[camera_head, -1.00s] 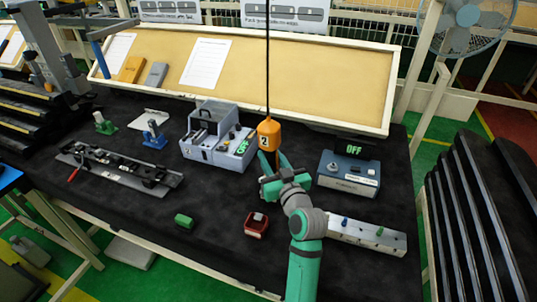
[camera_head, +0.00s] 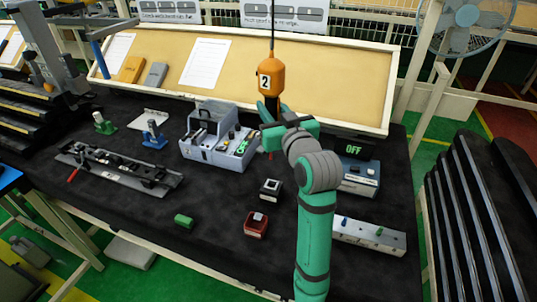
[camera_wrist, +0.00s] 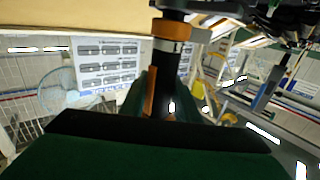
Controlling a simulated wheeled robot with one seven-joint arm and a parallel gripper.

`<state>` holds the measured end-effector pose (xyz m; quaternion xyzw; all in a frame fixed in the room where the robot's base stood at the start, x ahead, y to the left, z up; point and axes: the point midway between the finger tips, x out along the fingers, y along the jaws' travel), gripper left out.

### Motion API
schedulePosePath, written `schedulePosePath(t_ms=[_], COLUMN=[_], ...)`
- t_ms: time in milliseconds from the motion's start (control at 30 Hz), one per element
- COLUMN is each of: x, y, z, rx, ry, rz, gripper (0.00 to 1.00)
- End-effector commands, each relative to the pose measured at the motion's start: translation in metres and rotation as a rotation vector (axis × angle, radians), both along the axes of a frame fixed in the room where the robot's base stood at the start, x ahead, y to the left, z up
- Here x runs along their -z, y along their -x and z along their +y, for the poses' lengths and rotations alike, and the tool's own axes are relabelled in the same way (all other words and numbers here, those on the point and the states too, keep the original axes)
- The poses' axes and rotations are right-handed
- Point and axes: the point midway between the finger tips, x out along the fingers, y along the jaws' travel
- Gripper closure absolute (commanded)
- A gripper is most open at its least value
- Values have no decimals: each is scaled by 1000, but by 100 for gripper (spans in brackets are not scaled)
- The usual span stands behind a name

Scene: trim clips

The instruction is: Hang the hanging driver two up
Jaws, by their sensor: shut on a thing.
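The hanging driver (camera_head: 271,77) is an orange tool with a "2" label, upright on a dark cable in the head view. My gripper (camera_head: 271,112) is shut on its dark lower body, above the back part of the bench. In the wrist view the driver (camera_wrist: 169,30) stands between the green fingers of my gripper (camera_wrist: 160,100), its dark shaft with an orange band running down between them. The upper end of the cable is out of view.
A grey machine (camera_head: 215,140) stands left of my gripper. A blue-grey box reading OFF (camera_head: 358,172) is partly behind my arm. A red block (camera_head: 256,224), a black-and-white block (camera_head: 270,189) and a green block (camera_head: 183,221) lie on the black bench (camera_head: 130,215). A tan board (camera_head: 330,85) rises behind.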

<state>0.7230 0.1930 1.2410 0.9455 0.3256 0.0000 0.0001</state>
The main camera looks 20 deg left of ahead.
Motion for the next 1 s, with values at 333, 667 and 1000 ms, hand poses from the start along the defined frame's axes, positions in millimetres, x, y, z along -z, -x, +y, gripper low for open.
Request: schedulePosePath(t_ms=[333, 667, 1000], x=[-65, -98, -117], y=[1, 0, -1], z=[3, 2, -3], rx=[-3, -3, -3], ry=[0, 0, -42], rz=[-5, -3, 8], gripper=[100, 100, 100])
